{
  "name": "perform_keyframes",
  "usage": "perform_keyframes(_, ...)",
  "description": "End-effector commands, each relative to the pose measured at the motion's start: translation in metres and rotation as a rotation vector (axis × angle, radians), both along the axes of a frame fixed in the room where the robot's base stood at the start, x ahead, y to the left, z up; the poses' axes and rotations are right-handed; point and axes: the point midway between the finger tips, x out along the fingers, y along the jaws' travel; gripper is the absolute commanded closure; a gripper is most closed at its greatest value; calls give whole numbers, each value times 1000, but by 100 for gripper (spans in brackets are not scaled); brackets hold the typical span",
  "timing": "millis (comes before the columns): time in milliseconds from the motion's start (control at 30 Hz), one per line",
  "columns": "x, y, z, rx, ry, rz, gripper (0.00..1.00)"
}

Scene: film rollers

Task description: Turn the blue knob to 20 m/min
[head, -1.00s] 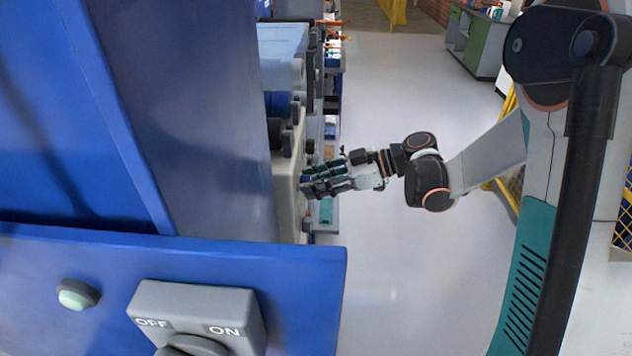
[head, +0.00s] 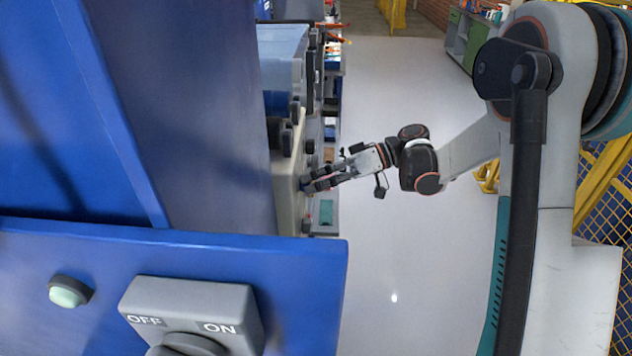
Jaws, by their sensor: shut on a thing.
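The beige control panel (head: 287,188) stands edge-on beyond the blue cabinet, so its front face and any scale marks cannot be read. A small dark bluish knob (head: 304,184) sticks out from the panel's right side. My gripper (head: 312,182) reaches in from the right with its fingers pointing left. Its fingers are shut on this knob, which they partly cover. The knob's pointer and setting cannot be seen from here.
A blue cabinet fills the left side; its near ledge (head: 320,275) carries a grey OFF/ON switch (head: 190,310) and a pale green button (head: 68,292). Another dark knob (head: 309,147) sits above my gripper. Yellow fencing (head: 605,190) stands at right. The grey floor is clear.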

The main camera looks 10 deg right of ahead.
Motion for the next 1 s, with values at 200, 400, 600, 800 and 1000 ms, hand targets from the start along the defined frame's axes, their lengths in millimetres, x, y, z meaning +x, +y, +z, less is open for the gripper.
perform_keyframes(200, 0, 0, 0, 4, 25, -1, 90)
perform_keyframes(400, 0, 0, 0, 4, 26, -1, 90)
perform_keyframes(600, 0, 0, 0, 4, 26, -1, 53)
perform_keyframes(800, 0, 0, 0, 4, 25, -1, 46)
perform_keyframes(1000, 0, -2, 0, 4, 25, -1, 46)
